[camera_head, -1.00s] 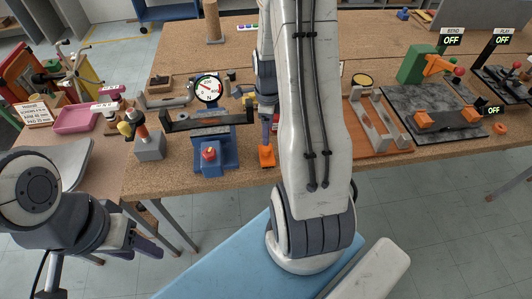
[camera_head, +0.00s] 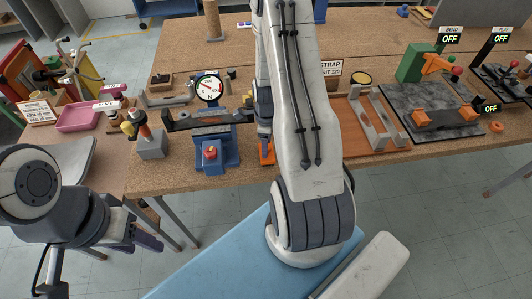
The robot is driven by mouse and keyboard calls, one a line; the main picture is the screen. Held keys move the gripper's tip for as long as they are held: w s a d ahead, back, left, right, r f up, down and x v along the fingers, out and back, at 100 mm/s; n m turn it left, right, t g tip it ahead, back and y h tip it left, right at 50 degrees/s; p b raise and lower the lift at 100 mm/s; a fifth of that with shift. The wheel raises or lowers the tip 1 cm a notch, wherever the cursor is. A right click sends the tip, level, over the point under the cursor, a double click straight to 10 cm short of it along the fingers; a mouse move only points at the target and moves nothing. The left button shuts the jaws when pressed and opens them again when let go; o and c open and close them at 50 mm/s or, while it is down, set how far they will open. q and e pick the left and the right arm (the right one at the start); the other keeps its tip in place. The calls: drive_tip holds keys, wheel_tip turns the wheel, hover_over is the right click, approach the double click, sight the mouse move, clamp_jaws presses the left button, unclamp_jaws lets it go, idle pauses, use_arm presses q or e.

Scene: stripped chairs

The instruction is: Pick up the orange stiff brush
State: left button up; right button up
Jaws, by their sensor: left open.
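An orange object (camera_head: 266,156), possibly the brush, is at the front edge of the workbench, beside the blue gauge stand. Its right side is hidden by my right arm and no bristles can be made out. My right gripper (camera_head: 264,133) points down in front of or just over this orange object; its fingers are too small and overlapped to show whether they touch it. My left gripper (camera_head: 148,240) is open and empty, low at the left, off the bench's front edge.
The blue stand (camera_head: 211,158) with a dial gauge (camera_head: 209,88) is left of the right gripper. A grey tool holder (camera_head: 151,147) stands further left. An orange tray (camera_head: 372,137) and dark plate (camera_head: 430,108) lie right.

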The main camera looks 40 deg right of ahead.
clamp_jaws()
drive_tip(key=shift+r, duration=0.15)
drive_tip(key=shift+w+r, duration=0.1)
drive_tip(key=shift+r, duration=0.5)
wheel_tip(320, 180, up, 27)
drive_tip(key=b, duration=0.3)
drive_tip(key=shift+f, duration=0.2)
